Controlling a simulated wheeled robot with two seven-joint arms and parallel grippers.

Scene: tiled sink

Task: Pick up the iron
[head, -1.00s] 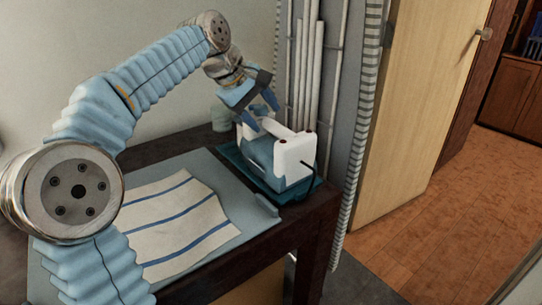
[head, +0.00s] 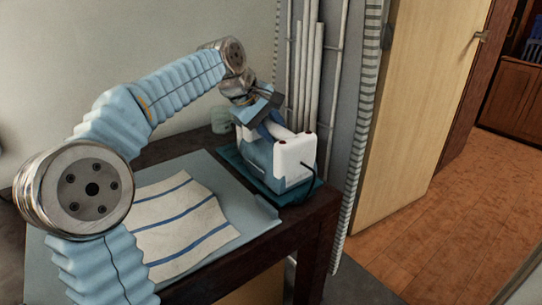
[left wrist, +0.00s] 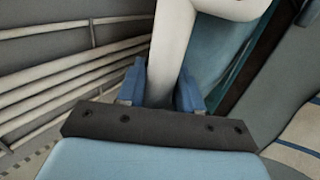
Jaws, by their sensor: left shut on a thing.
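The white and blue iron (head: 295,158) stands on a teal tray (head: 243,172) at the back right of the table in the head view, with a dark cord at its near end. My left gripper (head: 268,129) reaches down onto the iron's top from behind and left. In the left wrist view, my left gripper's blue fingers (left wrist: 161,92) sit on either side of the white handle (left wrist: 172,50) and are shut on it. The fingertips are partly hidden in the head view. My right gripper does not show.
A blue ironing mat (head: 262,222) with a striped cloth (head: 185,220) lies left of the iron. A pale green jar (head: 221,120) stands behind it. White pipes (head: 308,75) run up the wall close behind the iron. A wooden door (head: 415,110) stands open at the right.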

